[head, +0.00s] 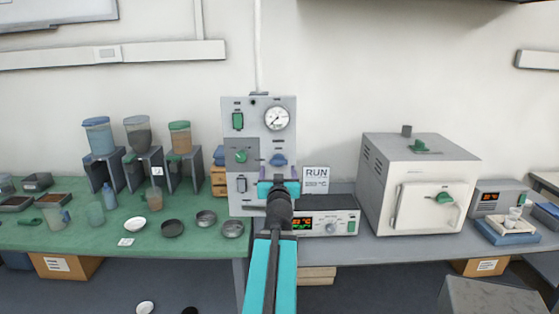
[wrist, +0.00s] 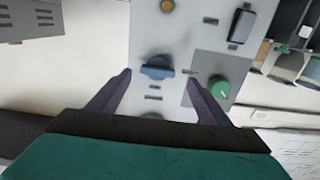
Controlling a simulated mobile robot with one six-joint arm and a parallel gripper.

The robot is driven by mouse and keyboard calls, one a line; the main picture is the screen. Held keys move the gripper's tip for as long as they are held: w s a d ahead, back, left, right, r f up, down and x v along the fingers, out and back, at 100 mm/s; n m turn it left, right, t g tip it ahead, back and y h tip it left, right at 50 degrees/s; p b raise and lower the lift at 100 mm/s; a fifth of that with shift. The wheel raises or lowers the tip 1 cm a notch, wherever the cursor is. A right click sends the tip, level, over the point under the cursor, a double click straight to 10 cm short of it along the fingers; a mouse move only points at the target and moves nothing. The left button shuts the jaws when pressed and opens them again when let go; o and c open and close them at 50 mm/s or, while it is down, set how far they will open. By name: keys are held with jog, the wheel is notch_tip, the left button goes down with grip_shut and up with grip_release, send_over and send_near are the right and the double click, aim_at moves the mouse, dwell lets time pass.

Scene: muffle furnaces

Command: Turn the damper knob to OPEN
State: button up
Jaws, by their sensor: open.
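A wall panel (head: 260,125) carries a blue knob (head: 278,160) at its lower right and a green knob (head: 241,156) on a darker grey patch to its left. The labels are too small to read, so I cannot tell from them which is the damper knob. My gripper (head: 279,174) is open in front of the panel, just below the blue knob. In the upside-down wrist view, the blue knob (wrist: 157,68) shows between the spread fingers of my gripper (wrist: 159,79), with a gap on each side. The green knob (wrist: 220,87) lies outside the fingers.
A gauge (head: 277,118) and switches sit on the panel. A controller box (head: 325,222) and a RUN sign (head: 316,180) stand close to my gripper's right. The furnace (head: 415,185) with green handles is farther right. Hoppers and dishes stand on the green bench mat (head: 85,240).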

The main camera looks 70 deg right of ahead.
aim_at(278, 164)
jog(key=shift+r, duration=0.1)
jog(key=shift+x, duration=0.8)
jog(key=shift+p+x, duration=0.5)
jog(key=shift+x, duration=1.45)
